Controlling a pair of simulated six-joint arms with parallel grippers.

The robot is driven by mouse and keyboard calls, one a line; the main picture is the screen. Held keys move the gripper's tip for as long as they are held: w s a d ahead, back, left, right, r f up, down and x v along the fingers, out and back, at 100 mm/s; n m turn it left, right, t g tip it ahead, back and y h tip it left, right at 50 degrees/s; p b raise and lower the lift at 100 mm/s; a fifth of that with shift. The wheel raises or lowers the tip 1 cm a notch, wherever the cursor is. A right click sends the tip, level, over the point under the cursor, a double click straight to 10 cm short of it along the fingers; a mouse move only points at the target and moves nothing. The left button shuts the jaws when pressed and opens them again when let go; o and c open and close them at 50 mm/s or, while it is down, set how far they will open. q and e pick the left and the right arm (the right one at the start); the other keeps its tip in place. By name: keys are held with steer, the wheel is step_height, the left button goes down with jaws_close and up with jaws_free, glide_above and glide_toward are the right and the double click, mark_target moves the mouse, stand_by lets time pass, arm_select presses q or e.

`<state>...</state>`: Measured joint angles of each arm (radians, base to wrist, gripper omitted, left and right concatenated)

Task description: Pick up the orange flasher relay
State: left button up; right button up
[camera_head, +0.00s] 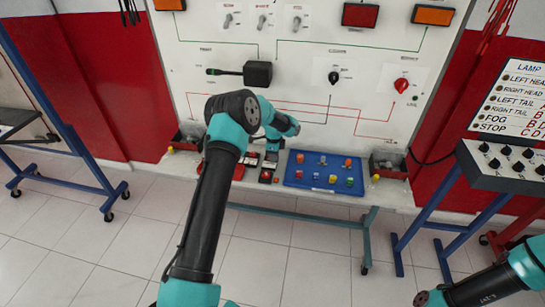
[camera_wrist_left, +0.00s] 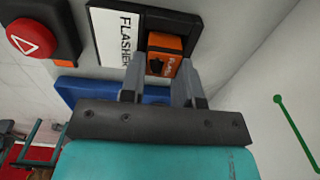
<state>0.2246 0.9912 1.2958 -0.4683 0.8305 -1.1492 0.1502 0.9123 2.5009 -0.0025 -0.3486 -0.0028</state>
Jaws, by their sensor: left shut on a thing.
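The orange flasher relay (camera_wrist_left: 164,45) sits between the two grey fingers of my left gripper (camera_wrist_left: 162,68) in the left wrist view. The fingers are shut on its sides. The relay has a dark mark and lettering on its face. It is against a black socket block (camera_wrist_left: 172,20) beside a white plate lettered "FLASHER" (camera_wrist_left: 117,35); I cannot tell whether it is still seated there. In the head view my left arm reaches to the ledge below the white panel, and the relay is not clearly visible. My right gripper is out of view.
A red button with a triangle (camera_wrist_left: 32,37) is left of the plate in the wrist view. A blue tray (camera_head: 294,180) with several small coloured parts lies on the ledge right of the left arm. Bins (camera_head: 388,163) stand at the ledge's ends. The white panel (camera_head: 300,75) rises behind.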

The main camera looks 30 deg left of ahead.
arm_select(q)
steer(key=shift+r, duration=0.15)
steer(key=shift+r, duration=0.25)
step_height(320, 180, up, 3)
steer(key=shift+f, duration=0.1)
steer(key=s+d+r, duration=0.1)
steer(key=s+d, duration=0.7)
steer(key=s, duration=0.5)
steer(key=shift+s+r, duration=0.15)
steer(key=shift+s, duration=0.2)
steer(key=shift+d+r, duration=0.1)
steer(key=shift+r, duration=2.9)
